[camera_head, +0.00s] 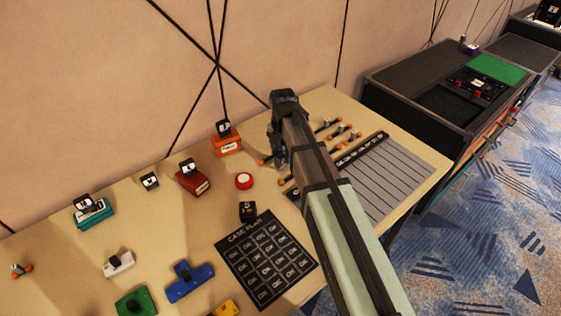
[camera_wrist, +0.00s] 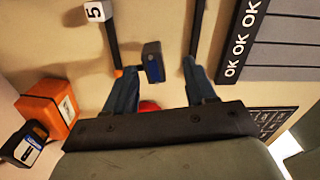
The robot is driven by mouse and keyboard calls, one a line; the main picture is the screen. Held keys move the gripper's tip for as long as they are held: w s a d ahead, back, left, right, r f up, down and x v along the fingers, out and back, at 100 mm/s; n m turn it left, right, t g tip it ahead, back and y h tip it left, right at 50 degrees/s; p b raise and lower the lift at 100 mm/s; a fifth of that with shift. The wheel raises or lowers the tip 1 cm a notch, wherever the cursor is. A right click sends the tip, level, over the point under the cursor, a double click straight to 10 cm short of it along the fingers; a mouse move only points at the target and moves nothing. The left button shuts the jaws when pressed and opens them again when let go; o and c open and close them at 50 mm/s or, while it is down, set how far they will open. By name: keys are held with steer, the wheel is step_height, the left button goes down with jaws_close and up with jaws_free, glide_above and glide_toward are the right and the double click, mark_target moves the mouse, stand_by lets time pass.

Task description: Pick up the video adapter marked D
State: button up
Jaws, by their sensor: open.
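Several small black adapter blocks with white labels show in the head view: one (camera_head: 223,128) on an orange box, one (camera_head: 188,166) on a dark red box, one (camera_head: 149,181) on the table and one (camera_head: 83,202) on a teal box. I cannot read a D on any of them. My gripper (camera_head: 278,160) is over the table, right of the orange box. In the wrist view my gripper (camera_wrist: 160,68) is open, and a small dark block with a blue face (camera_wrist: 152,62) shows between the fingertips, not gripped. Its marking is not readable.
The orange box (camera_wrist: 52,105) is left of my fingers in the wrist view. A red button (camera_head: 243,180), a black cube (camera_head: 247,210) and a black CASE PLAN board (camera_head: 265,258) are nearby. Orange-ended rods (camera_head: 326,124) lie behind my arm. A console (camera_head: 450,100) stands at right.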

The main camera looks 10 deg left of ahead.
mark_target(280, 156)
steer(key=shift+w+a+f, duration=0.1)
steer(key=shift+a+f, duration=0.1)
steer(key=shift+f, duration=1.05)
steer(key=shift+w+a+f, duration=0.1)
steer(key=shift+a+f, duration=0.05)
steer(key=shift+f, duration=1.1)
jaws_close()
steer(key=shift+r, duration=0.1)
